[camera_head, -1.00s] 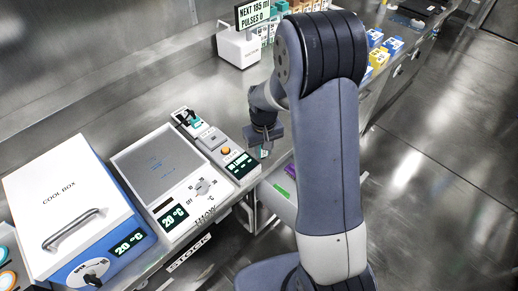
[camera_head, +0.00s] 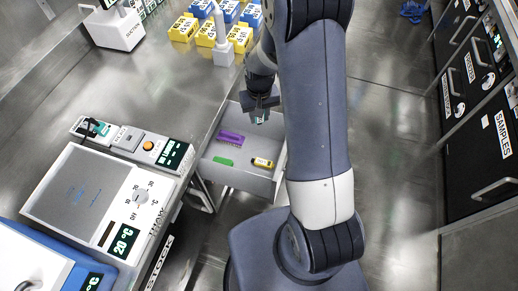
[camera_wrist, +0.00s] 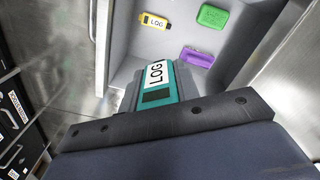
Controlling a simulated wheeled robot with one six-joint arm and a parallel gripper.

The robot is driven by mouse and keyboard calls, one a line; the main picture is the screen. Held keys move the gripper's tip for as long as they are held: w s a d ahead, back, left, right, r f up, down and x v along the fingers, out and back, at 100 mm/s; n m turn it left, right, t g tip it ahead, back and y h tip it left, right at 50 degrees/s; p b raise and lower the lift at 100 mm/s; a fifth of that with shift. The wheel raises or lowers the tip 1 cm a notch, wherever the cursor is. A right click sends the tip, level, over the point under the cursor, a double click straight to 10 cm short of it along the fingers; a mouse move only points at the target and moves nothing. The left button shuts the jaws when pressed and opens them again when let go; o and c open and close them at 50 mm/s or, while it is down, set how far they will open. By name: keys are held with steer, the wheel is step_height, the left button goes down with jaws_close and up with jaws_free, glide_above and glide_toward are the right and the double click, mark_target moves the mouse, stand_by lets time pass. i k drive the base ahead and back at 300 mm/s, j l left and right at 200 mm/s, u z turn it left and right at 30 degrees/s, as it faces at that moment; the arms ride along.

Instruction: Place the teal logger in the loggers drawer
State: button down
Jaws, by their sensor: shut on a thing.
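My gripper (camera_head: 261,107) is shut on the teal logger (camera_wrist: 160,84), whose white LOG label and dark screen show in the wrist view. In the head view only a small teal bit of it shows below the jaws. The gripper is above the far part of an open grey drawer (camera_head: 236,178). Inside the drawer lie a yellow logger (camera_head: 262,162) with a LOG label, a purple item (camera_head: 231,139) and a green item (camera_head: 222,161). They also show in the wrist view, ahead of the held logger. The drawer's front label is not visible.
The counter left of the drawer carries a white heater-like plate (camera_head: 80,195), a grey device with an orange button (camera_head: 148,146) and a blue box (camera_head: 50,260). Yellow and blue boxes (camera_head: 205,34) stand at the back. Black drawers, one labelled SAMPLES (camera_head: 501,133), line the right; the floor between is clear.

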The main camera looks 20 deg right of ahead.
mark_target(265, 147)
steer(key=j+z, duration=0.5)
steer(key=z, duration=0.2)
steer(key=k+j+z, duration=0.1)
steer(key=j+z, duration=0.25)
steer(key=i+l, duration=0.1)
steer(key=i, duration=0.3)
